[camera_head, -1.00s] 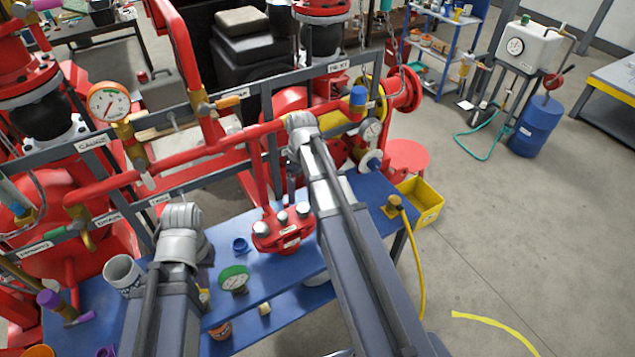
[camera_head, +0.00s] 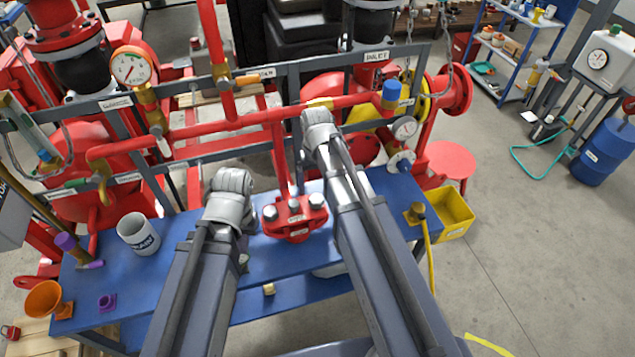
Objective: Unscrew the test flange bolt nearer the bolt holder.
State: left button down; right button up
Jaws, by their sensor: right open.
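The red test flange (camera_head: 292,231) stands on the blue bench between my two arms. Grey heads show on it: a left bolt (camera_head: 270,213), a right bolt (camera_head: 316,201) and a middle one (camera_head: 294,208). Which item is the bolt holder I cannot tell; a small purple square holder (camera_head: 107,302) sits at the bench's front left. My right gripper (camera_head: 301,168) is open, mostly hidden by its wrist, behind and above the flange. My left arm's wrist is left of the flange; its fingers are hidden behind the wrist and arm.
Red pipes (camera_head: 250,117) and grey rails run behind.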

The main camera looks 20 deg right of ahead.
aim_at(316, 200)
notch_tip(316, 200, down, 7)
jog(key=b, duration=0.6)
jog(key=shift+r, duration=0.1)
jog(key=shift+c, duration=0.2)
grip_shut()
jog(key=n, duration=0.7)
jog(key=shift+n, duration=0.3)
jog(key=n, duration=0.7)
